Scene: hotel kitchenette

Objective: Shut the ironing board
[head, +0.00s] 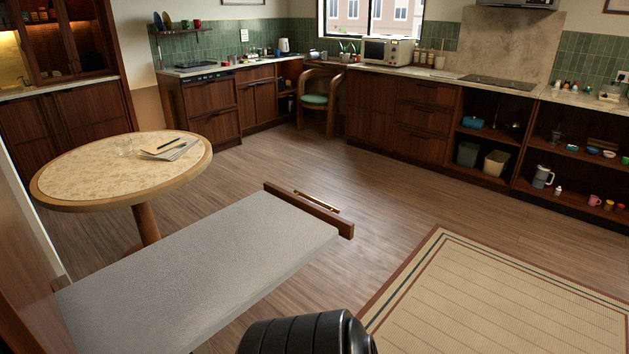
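The ironing board (205,265) is a long flat panel with a grey padded top. It extends level from a wooden cabinet side (22,270) at the left edge, out over the floor. Its far end carries a wooden front panel (308,210) with a brass bar handle (317,202) on the outer face. The top of the board is bare. Neither of my grippers shows in the head view. A black rounded part of my own body shows at the bottom edge, just in front of the board's near side.
A round table (60,187) with a glass, papers and a pen stands behind the board at left. A woven rug (500,305) lies at lower right. Wooden counters line the back, and a chair (317,100) stands there. The floor beyond the handle is clear.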

